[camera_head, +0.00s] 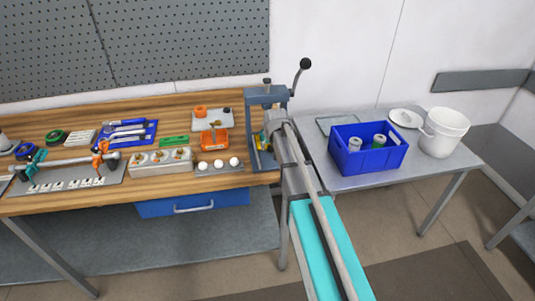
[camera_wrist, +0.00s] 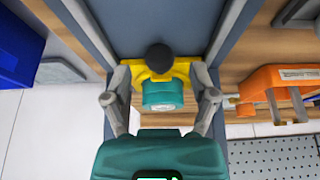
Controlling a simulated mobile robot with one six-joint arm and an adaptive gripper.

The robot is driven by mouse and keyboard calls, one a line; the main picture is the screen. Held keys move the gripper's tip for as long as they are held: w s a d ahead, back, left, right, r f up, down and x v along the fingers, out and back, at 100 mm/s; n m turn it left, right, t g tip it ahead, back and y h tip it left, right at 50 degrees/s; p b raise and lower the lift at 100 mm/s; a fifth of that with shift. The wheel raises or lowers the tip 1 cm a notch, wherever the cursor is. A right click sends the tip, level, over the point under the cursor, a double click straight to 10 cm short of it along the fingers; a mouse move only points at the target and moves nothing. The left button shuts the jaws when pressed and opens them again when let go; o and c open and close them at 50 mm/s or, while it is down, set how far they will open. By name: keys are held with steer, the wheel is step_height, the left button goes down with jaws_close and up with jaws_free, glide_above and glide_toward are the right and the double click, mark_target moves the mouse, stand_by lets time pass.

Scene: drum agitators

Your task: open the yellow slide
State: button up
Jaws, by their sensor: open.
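The yellow slide (camera_wrist: 152,73) sits inside a blue-grey frame (camera_wrist: 232,30), with a black round knob (camera_wrist: 160,57) in front of it and a teal cylinder (camera_wrist: 162,95) beside it. In the wrist view my gripper (camera_wrist: 160,77) is open, with one finger on each side of the slide. The fingertips are close to its edges; I cannot tell whether they touch. In the head view the frame (camera_head: 250,100) stands at the right end of the wooden bench. My gripper (camera_head: 268,140) reaches into it, and my arm hides most of the slide.
A lever with a black ball (camera_head: 305,63) rises from the frame. The wooden bench (camera_head: 60,208) to the left is crowded; an orange fixture (camera_head: 214,139) stands near the frame. A blue crate (camera_head: 368,158) and white bucket (camera_head: 443,133) stand on the grey table to the right.

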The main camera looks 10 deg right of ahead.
steer(key=shift+b+x, duration=0.7)
steer(key=shift+x, duration=0.4)
jaws_close()
